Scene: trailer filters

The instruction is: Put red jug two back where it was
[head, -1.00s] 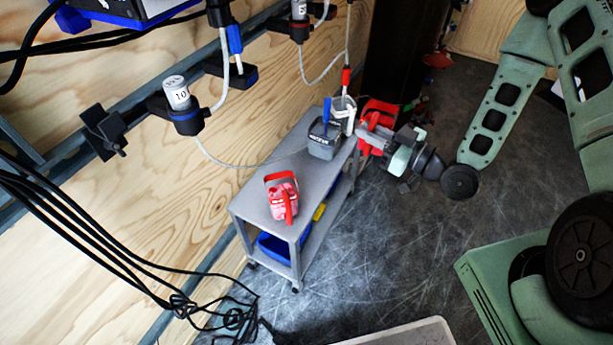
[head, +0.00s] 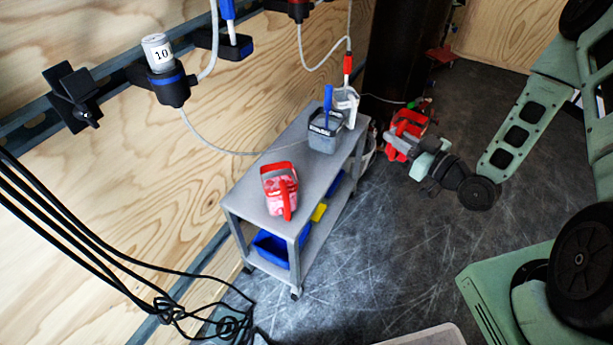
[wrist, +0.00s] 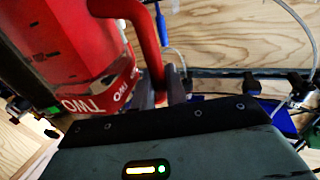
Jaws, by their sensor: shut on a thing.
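Red jug two (wrist: 70,60) fills the left of the wrist view, its "TWO" label (wrist: 95,100) showing upside down. My gripper (wrist: 168,92) is shut on the jug's red handle (wrist: 148,40). In the head view the held jug (head: 408,123) is off the far right end of the grey cart (head: 250,188), over the dark floor. My gripper (head: 393,143) shows beside it there, partly hidden. Another red jug (head: 279,192), with pinkish sides, stands on the near end of the cart top.
A grey jug (head: 322,140) and a whitish jug (head: 347,104) stand at the cart's far end. A blue bin (head: 272,250) is on the lower shelf. Wall-mounted holders with hoses (head: 171,88) hang above. Black cables (head: 185,312) lie front left. The cart top's middle is bare.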

